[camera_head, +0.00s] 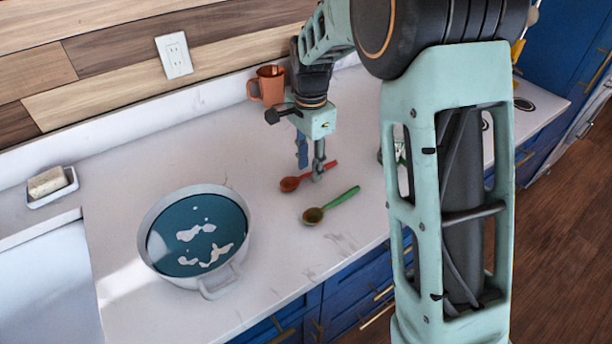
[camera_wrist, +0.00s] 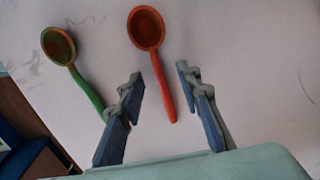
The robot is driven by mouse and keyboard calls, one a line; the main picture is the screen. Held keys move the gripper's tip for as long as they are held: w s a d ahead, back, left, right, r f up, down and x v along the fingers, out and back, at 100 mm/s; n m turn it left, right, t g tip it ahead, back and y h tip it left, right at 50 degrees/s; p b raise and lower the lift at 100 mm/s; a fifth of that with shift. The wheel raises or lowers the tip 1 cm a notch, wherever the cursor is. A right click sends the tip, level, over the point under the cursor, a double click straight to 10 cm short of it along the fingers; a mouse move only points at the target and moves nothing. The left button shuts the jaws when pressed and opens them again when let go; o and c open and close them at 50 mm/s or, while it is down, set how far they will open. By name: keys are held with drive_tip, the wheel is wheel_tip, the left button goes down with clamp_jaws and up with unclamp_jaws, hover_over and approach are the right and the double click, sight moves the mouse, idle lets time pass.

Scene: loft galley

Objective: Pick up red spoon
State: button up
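The red spoon (camera_head: 291,184) lies on the white counter with its handle pointing to the right in the head view. In the wrist view the red spoon (camera_wrist: 148,31) has its bowl at the top and its handle end between my fingers. My gripper (camera_head: 311,172) points down over the handle. In the wrist view my gripper (camera_wrist: 160,86) is open, with one blue-grey finger on each side of the handle and gaps on both sides. I cannot tell its exact height above the counter.
A green spoon (camera_head: 314,215) lies close in front of the red one; it also shows in the wrist view (camera_wrist: 60,46). A white pot (camera_head: 148,215) with blue inside stands to the left. An orange mug (camera_head: 271,88) stands behind my gripper, near the wall. A soap dish (camera_head: 70,184) is far left.

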drive_tip(key=shift+f, duration=0.55)
clamp_jaws()
drive_tip(key=shift+r, duration=0.1)
